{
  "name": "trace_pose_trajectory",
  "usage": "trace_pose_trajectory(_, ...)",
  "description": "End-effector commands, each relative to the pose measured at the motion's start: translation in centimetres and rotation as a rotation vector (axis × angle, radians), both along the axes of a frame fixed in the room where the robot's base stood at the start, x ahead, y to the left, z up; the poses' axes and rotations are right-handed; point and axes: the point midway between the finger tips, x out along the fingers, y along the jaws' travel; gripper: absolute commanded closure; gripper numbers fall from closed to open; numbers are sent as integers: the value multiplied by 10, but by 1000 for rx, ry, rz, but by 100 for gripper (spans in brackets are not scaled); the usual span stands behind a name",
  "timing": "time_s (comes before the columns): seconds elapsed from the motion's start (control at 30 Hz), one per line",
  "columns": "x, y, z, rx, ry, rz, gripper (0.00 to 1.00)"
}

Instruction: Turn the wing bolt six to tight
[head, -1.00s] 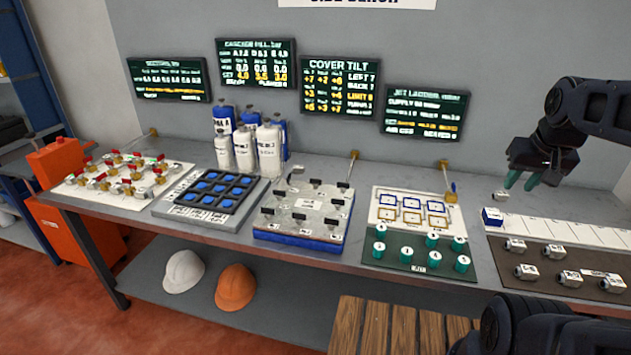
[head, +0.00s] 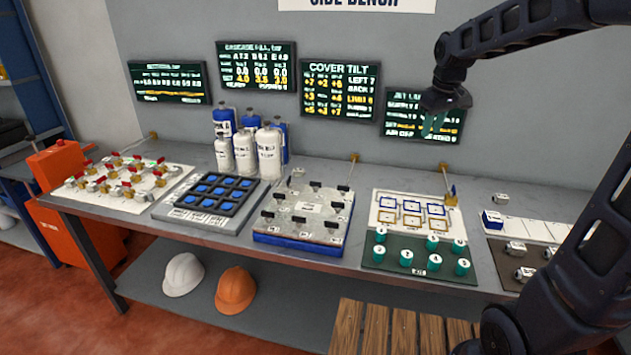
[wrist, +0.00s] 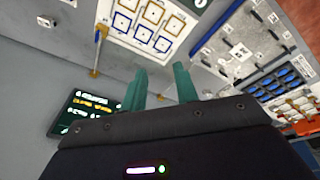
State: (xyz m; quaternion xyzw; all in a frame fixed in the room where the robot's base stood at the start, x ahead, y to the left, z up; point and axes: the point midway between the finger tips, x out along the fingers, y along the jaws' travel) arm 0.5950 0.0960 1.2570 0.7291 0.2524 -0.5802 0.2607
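The grey cover plate (head: 303,208) on its blue base (head: 297,245) carries several dark wing bolts around its edge, in the middle of the bench. The bolts' number labels are too small to read, so I cannot tell which is six. The plate also shows in the wrist view (wrist: 240,50), at the upper right. My gripper (head: 436,124) is raised in front of the right-hand wall screen, up and to the right of the plate. Its green fingers (wrist: 161,82) are apart with nothing between them.
A jet board (head: 417,212) with green cylinders stands right of the plate, and a blue-button grid (head: 204,189) stands left. White bottles (head: 268,155) stand behind. The COVER TILT screen (head: 340,90) hangs above. A brass-tipped post (head: 449,185) rises at the bench's back.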

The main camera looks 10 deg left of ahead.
Motion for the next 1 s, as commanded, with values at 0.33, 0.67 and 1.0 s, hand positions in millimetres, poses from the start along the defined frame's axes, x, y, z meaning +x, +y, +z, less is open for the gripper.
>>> trace_pose_trajectory(0.33, 58, 108, -35, -52, 58, 272, 70)
trace_pose_trajectory(0.67, 89, 222, -89, -97, 108, 529, 70)
trace_pose_trajectory(1.0, 92, 328, -156, -136, 153, 761, 70)
